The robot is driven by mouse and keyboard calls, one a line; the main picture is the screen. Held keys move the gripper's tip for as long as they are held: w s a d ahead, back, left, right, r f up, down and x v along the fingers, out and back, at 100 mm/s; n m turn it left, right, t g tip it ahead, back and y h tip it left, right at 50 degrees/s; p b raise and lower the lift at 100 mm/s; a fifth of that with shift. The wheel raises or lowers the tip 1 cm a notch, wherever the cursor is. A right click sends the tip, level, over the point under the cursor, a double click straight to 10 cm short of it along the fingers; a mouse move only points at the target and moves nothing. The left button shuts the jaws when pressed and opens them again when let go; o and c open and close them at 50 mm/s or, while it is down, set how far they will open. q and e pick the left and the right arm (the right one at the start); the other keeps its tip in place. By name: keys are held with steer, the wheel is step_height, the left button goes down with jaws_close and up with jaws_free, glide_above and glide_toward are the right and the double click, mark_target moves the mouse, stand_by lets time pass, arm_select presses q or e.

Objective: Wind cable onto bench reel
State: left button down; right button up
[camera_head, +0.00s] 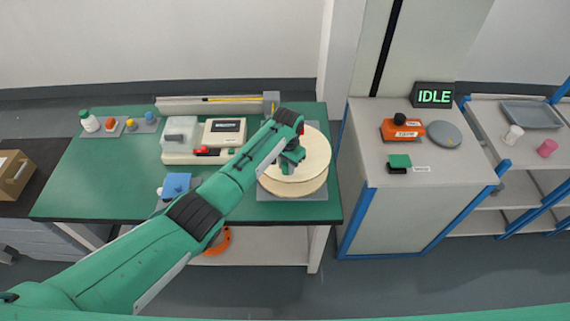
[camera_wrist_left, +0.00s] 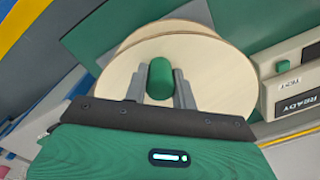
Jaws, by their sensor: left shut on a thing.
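The bench reel (camera_head: 312,150) is a pale wooden spool lying flat on a grey base plate (camera_head: 315,194) at the right end of the green bench. My left gripper (camera_head: 290,165) is over the reel's top disc. In the left wrist view my left gripper (camera_wrist_left: 160,88) has its grey fingers on either side of a green knob (camera_wrist_left: 160,72), shut on it, with the reel's discs (camera_wrist_left: 200,58) around and behind it. In the head view my arm hides part of the reel and the knob. No cable can be made out on the reel. My right gripper is out of view.
A cream machine (camera_head: 222,132), reading READY in the wrist view, stands left of the reel. A blue block (camera_head: 176,186) and small bottles are further left. The cabinet at right holds an orange device (camera_head: 402,130) and a sign (camera_head: 433,95) reading IDLE. An orange coil (camera_head: 219,241) lies below the bench.

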arm_select(q)
steer(key=c, duration=1.1)
jaws_free()
steer(key=shift+c, duration=0.2)
step_height(320, 180, up, 14)
steer(key=b, duration=0.3)
steer(key=shift+f, duration=0.1)
